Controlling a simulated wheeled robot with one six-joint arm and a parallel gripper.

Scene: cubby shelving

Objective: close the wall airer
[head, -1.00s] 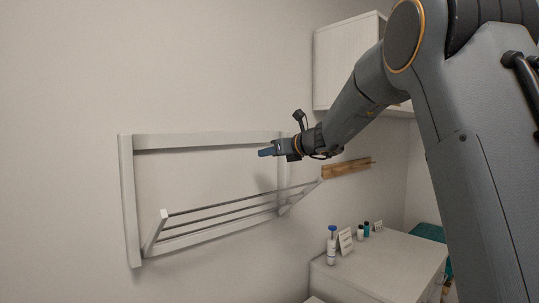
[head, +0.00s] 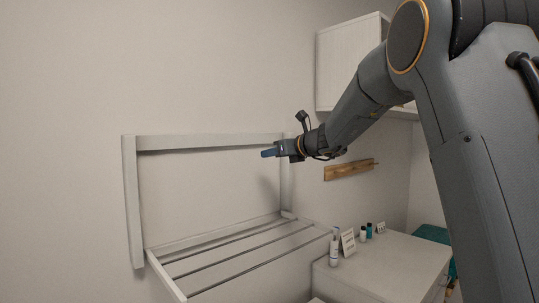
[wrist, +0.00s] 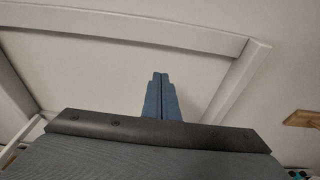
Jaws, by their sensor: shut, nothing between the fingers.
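The white wall airer has a fixed frame (head: 205,141) on the wall and a hinged rack with thin rods (head: 235,254). The rack is folded down and out from the wall, lying roughly level. My gripper (head: 265,154) is shut and empty, above the rack near the frame's upper right part, apart from the rack. In the wrist view the shut blue fingers (wrist: 161,98) point toward the wall inside the frame, whose white bars (wrist: 150,32) show at the top and right.
A white cabinet (head: 346,66) hangs on the wall at the upper right. A wooden hook rail (head: 349,170) is below it. A white dresser (head: 385,265) at the lower right holds a bottle (head: 334,252), small bottles and cards. The wall at left is bare.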

